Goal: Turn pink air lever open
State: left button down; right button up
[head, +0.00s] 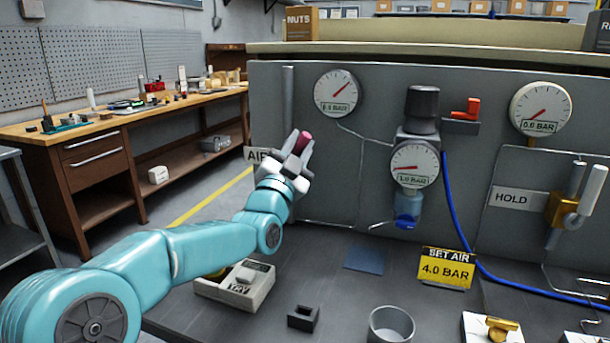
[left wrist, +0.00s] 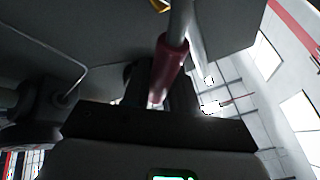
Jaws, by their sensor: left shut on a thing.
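The pink air lever (head: 302,141) is at the left part of the grey panel, beside a sign reading "AIR", which my gripper partly covers. In the left wrist view the lever's dark pink sleeve (left wrist: 170,66) sits on a grey rod and runs down between my fingers. My left gripper (head: 297,158) is shut on the lever; it also shows in the left wrist view (left wrist: 170,92). The lever's pivot is hidden behind the gripper in the head view. My right gripper is not in view.
The panel carries a left gauge (head: 337,93), a regulator gauge (head: 413,167) and a right gauge (head: 540,108). A red handle (head: 466,110) and a blue hose (head: 456,220) are right of the lever. A yellow "SET AIR 4.0 BAR" sign (head: 447,268) and a metal cup (head: 391,326) stand on the bench.

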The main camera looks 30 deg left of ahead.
pick_arm(q)
jog(key=n, duration=0.1)
jog(key=n+y, duration=0.1)
jog(key=a+n+y+b, duration=0.1)
jog(key=shift+s+r, duration=0.2)
jog(key=shift+r, duration=0.05)
jog(key=n, duration=0.1)
jog(key=a+n+g+y, duration=0.1)
jog(key=shift+s+a+r+n+y+b, duration=0.1)
jog(key=shift+r+n+y+b, duration=0.2)
jog(key=shift+n, duration=0.1)
jog(key=shift+s+a+r+n+g+y, duration=0.15)
jog(key=shift+a+n+g+y, duration=0.35)
jog(key=shift+n, duration=0.65)
jog(key=shift+s+a+r+n+g+y, duration=0.1)
jog(key=shift+a+n+g+y, duration=0.4)
jog(key=shift+n, duration=0.65)
jog(key=shift+a, duration=0.1)
jog(key=shift+f, duration=0.1)
jog(key=c, duration=1)
grip_release()
jog(key=shift+w, duration=0.1)
